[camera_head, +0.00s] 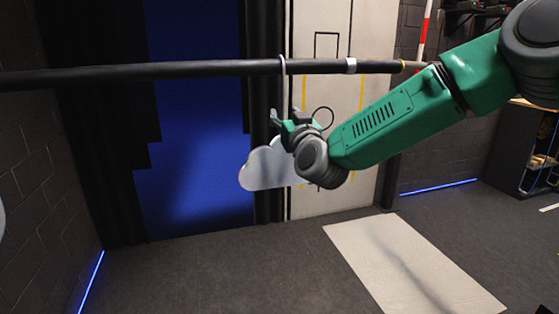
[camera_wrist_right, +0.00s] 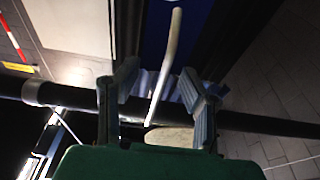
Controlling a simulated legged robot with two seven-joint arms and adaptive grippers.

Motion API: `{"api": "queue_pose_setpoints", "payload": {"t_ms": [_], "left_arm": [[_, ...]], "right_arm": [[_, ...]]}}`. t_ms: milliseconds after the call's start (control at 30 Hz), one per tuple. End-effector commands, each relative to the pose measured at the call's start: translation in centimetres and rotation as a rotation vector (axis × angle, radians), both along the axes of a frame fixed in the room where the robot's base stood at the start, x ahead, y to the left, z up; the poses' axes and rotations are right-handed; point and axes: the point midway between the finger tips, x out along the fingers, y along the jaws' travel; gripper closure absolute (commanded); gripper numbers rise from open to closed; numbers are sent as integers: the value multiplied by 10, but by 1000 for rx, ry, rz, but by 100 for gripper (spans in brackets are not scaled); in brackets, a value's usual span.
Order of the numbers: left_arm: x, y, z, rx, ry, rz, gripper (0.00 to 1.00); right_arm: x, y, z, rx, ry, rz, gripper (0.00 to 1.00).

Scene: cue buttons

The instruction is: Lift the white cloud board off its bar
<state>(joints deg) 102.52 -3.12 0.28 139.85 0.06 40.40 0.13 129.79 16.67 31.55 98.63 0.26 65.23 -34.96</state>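The white cloud board (camera_head: 262,169) hangs below the black bar (camera_head: 180,70) by a pale hook (camera_head: 283,75) that loops over the bar. The board's right part is hidden behind my right gripper (camera_head: 285,118), which is just above it and below the bar, at the hook's stem. In the right wrist view, the two fingers of my right gripper (camera_wrist_right: 158,82) stand apart. The pale hook (camera_wrist_right: 170,50) runs between them with gaps on both sides, and a pale patch, perhaps the board, shows low between the fingers. My left gripper is out of view.
The bar crosses most of the head view, with a light collar (camera_head: 351,66) right of the hook. A blue-lit recess (camera_head: 195,150) and a pale panel (camera_head: 365,130) are behind. A pale mat (camera_head: 410,265) lies on the open dark floor. A pale edge (camera_head: 1,220) shows at far left.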

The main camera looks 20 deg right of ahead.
Motion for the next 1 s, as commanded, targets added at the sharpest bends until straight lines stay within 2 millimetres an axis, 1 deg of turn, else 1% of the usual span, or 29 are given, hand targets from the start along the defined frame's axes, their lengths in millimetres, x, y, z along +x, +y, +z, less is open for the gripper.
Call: {"api": "queue_pose_setpoints", "payload": {"t_ms": [33, 67, 100, 433, 1000], "left_arm": [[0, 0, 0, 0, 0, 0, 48], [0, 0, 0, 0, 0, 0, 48], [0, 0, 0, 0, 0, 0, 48], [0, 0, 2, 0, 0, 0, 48], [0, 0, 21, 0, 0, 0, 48]], "right_arm": [[0, 0, 0, 0, 0, 0, 83], [0, 0, 0, 0, 0, 0, 94], [0, 0, 0, 0, 0, 0, 100], [0, 0, 6, 0, -5, 0, 100], [-1, 0, 33, 1, -6, 0, 100]]}}
